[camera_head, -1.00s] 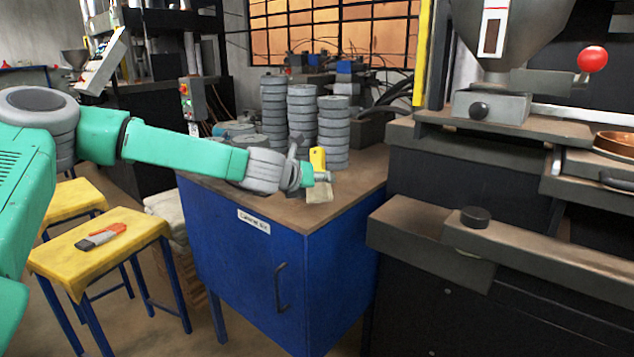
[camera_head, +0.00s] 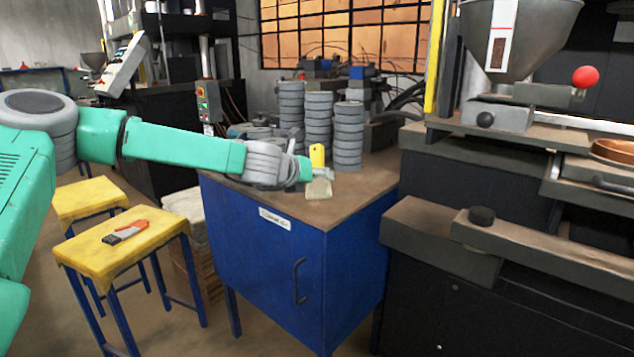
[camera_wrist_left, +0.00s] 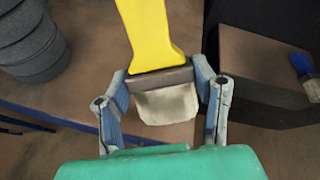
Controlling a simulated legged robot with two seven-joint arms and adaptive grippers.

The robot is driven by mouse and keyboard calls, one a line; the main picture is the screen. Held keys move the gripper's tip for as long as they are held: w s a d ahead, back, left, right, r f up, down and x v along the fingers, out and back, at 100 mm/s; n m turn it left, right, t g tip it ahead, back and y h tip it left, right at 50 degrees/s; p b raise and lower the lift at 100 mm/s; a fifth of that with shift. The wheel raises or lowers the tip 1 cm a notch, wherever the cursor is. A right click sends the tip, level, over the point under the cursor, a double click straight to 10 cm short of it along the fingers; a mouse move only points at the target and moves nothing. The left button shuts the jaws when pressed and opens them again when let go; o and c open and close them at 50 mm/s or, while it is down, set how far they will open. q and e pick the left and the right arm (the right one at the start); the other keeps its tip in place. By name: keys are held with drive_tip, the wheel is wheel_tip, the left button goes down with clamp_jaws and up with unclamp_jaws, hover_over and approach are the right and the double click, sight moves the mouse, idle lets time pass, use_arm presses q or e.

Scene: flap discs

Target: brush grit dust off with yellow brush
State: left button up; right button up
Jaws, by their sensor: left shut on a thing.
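The yellow brush (camera_head: 317,157) is in my left gripper (camera_head: 312,172), above the brown top of the blue cabinet (camera_head: 375,181). In the left wrist view the yellow handle (camera_wrist_left: 151,32) points away, and the pale bristles (camera_wrist_left: 166,105) sit between the fingers of my left gripper (camera_wrist_left: 160,88). The gripper is shut on the brush near its dark ferrule. In the head view the bristles hang low over the cabinet top; I cannot tell whether they touch it. Grit dust is not distinct from the brown surface. My right gripper is not in view.
Several stacks of grey discs (camera_head: 348,135) stand behind the brush. A dark machine with a steel hopper (camera_head: 520,35) and a red knob (camera_head: 585,76) is at right. Yellow-topped stools (camera_head: 125,238) stand at left, one with an orange-and-grey tool (camera_head: 125,231). A blue-handled brush (camera_wrist_left: 304,72) lies at right in the wrist view.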

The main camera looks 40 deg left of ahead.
sight(320, 159)
use_arm(q)
drive_tip(key=shift+a+r+p, duration=0.15)
drive_tip(key=shift+r+p, duration=0.15)
drive_tip(key=shift+r, duration=0.35)
drive_tip(key=shift+s+r+p, duration=0.1)
drive_tip(key=shift+r+p, duration=0.5)
drive_tip(key=shift+r, duration=0.25)
drive_tip(key=shift+d+r+p, duration=0.2)
drive_tip(key=shift+r+p, duration=0.3)
drive_tip(key=shift+r, duration=0.2)
drive_tip(key=shift+d+r+p, duration=0.15)
drive_tip(key=shift+r+p, duration=0.15)
drive_tip(key=shift+r, duration=0.1)
drive_tip(key=shift+a+f, duration=0.1)
drive_tip(key=shift+a, duration=0.1)
drive_tip(key=shift+a+f, duration=0.1)
drive_tip(key=shift+a, duration=0.1)
drive_tip(key=shift+d, duration=0.1)
